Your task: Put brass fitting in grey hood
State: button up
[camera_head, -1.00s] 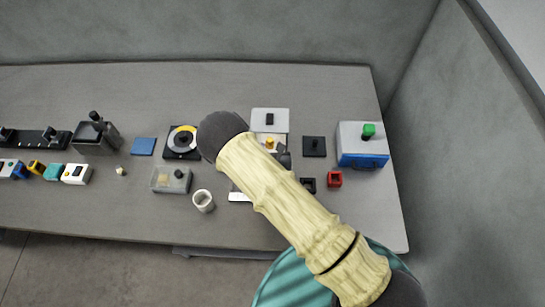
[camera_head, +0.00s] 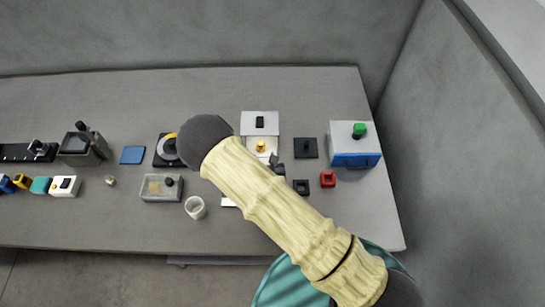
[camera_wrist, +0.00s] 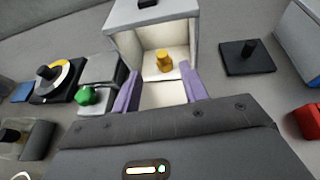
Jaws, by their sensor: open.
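The brass fitting (camera_wrist: 163,61) stands upright on the pale floor inside the open front of the grey hood (camera_wrist: 193,33), a box with light inner walls. In the head view, the brass fitting (camera_head: 261,146) shows under the front edge of the grey hood (camera_head: 260,117). My gripper (camera_wrist: 160,74) is open at the hood's mouth, its two purple fingers apart. The fitting stands just beyond the fingertips, between their lines, and I see no finger touching it. In the head view, my forearm hides most of the gripper.
Left of the hood are a grey block with a green knob (camera_wrist: 87,95) and a round yellow-and-black dial (camera_wrist: 50,78). Right are a black plate with a knob (camera_wrist: 247,57) and a red block (camera_head: 328,180). A white cup (camera_head: 195,208) stands in front.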

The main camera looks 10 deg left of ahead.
jog(key=w+d+r+m+h, duration=0.2)
jog(key=d+r+m+h, duration=0.35)
jog(key=d, duration=0.45)
jog(key=w+d+r+m+h, duration=0.3)
jog(key=d+r+m+h, duration=0.3)
jog(key=d, duration=0.4)
jog(key=s+d+r+m+g, duration=0.2)
jog(key=s+d+m+g, duration=0.45)
jog(key=m, duration=0.25)
jog(key=s+d+r+m+g, duration=0.3)
jog(key=s+d+m+g, duration=0.3)
jog(key=s+m, duration=0.15)
notch_tip(320, 180, up, 7)
jog(key=a+m+t+y, duration=0.2)
jog(key=m+y, duration=0.4)
jog(key=m, duration=0.6)
jog(key=shift+s+a+y, duration=0.35)
jog(key=shift+a, duration=0.05)
jog(key=shift+t, duration=0.25)
